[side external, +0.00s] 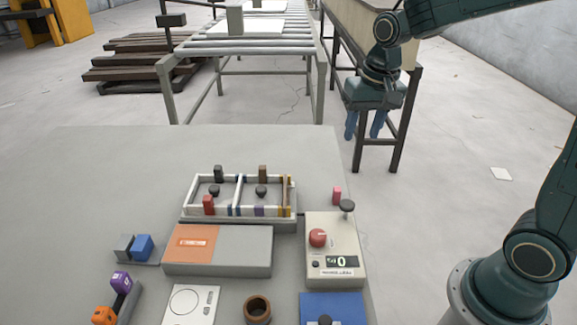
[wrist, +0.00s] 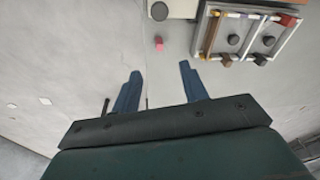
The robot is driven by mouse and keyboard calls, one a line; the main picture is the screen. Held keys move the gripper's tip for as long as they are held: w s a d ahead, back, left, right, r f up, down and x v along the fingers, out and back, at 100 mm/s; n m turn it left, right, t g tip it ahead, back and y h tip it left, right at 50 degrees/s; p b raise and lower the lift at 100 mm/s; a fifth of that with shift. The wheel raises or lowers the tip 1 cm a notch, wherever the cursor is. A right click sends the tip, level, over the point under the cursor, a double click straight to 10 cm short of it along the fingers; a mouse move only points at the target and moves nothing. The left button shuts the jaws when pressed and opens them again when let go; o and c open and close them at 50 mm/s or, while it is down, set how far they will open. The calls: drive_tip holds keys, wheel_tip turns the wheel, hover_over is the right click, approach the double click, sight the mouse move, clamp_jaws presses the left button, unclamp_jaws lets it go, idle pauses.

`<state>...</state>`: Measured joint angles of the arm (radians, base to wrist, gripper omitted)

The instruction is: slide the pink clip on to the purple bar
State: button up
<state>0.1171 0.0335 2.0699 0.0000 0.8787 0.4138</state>
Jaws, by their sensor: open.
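The small pink clip (side external: 336,195) stands on the table's right part, just behind the control box and apart from the frame. It also shows in the wrist view (wrist: 159,43), ahead of my fingertips and roughly in line with the gap between them. My gripper (side external: 364,126) is open and empty, high up beyond the table's right edge. Its two blue fingers (wrist: 160,72) are spread in the wrist view. A purple patch (side external: 259,211) shows on the near rail of the white two-part frame; I cannot tell how far the purple bar extends.
The white frame (side external: 183,209) carries red (side external: 208,205), black (side external: 219,174) and brown (side external: 263,173) blocks. The control box (side external: 348,246) has a red knob and a dark-topped post close to the clip. An orange-and-grey box (side external: 240,254) stands in front. The table's back left is clear.

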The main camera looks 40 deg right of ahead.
drive_tip(key=w+d+f+m+g, duration=0.1)
drive_tip(key=w+d+f+m, duration=0.2)
drive_tip(key=w+f, duration=0.4)
wheel_tip(320, 180, down, 2)
drive_tip(key=shift+g, duration=0.4)
drive_tip(key=shift+d+f, duration=0.1)
hover_over(337, 189)
drive_tip(key=shift+w+d+f, duration=0.1)
drive_tip(key=shift+f, duration=4.1)
drive_tip(key=shift+f, duration=2.6)
clamp_jaws()
